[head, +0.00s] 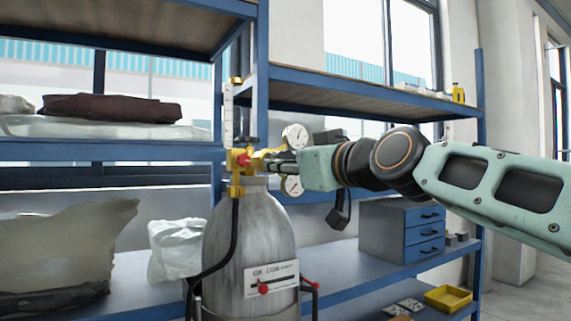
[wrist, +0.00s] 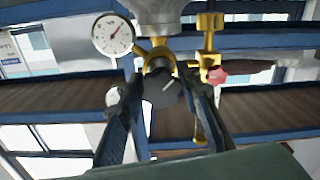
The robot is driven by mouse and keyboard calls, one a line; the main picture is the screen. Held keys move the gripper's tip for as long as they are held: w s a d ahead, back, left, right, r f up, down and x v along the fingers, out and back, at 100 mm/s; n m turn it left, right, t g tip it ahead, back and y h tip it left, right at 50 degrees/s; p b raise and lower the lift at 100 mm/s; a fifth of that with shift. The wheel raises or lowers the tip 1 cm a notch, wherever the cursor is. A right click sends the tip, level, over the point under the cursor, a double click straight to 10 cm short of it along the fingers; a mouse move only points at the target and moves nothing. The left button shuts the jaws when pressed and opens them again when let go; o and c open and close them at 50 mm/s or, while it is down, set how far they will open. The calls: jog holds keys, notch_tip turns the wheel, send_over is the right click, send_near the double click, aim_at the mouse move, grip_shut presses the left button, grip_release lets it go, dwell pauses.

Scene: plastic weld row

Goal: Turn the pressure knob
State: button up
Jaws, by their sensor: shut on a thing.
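The pressure knob (wrist: 162,88) is a dark round knob with a pale line mark on its face, on the brass regulator (head: 262,158) atop a grey gas cylinder (head: 225,235). My gripper (wrist: 162,95) is shut on the knob, with one finger on each side of it in the wrist view. In the head view my gripper (head: 280,168) reaches the regulator from the right, and its fingers hide the knob. One round white gauge (head: 295,136) sits above the fingers and another (head: 292,186) below. The upper gauge also shows in the wrist view (wrist: 113,35).
A red valve knob (wrist: 215,75) and a clear flow tube (head: 228,112) stand beside the regulator. A black hose (head: 232,228) runs down the cylinder. Blue shelving (head: 350,78) stands behind, with plastic-wrapped bundles at left and a grey drawer box (head: 400,232) at right.

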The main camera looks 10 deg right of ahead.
jog(key=shift+m+b, duration=0.3)
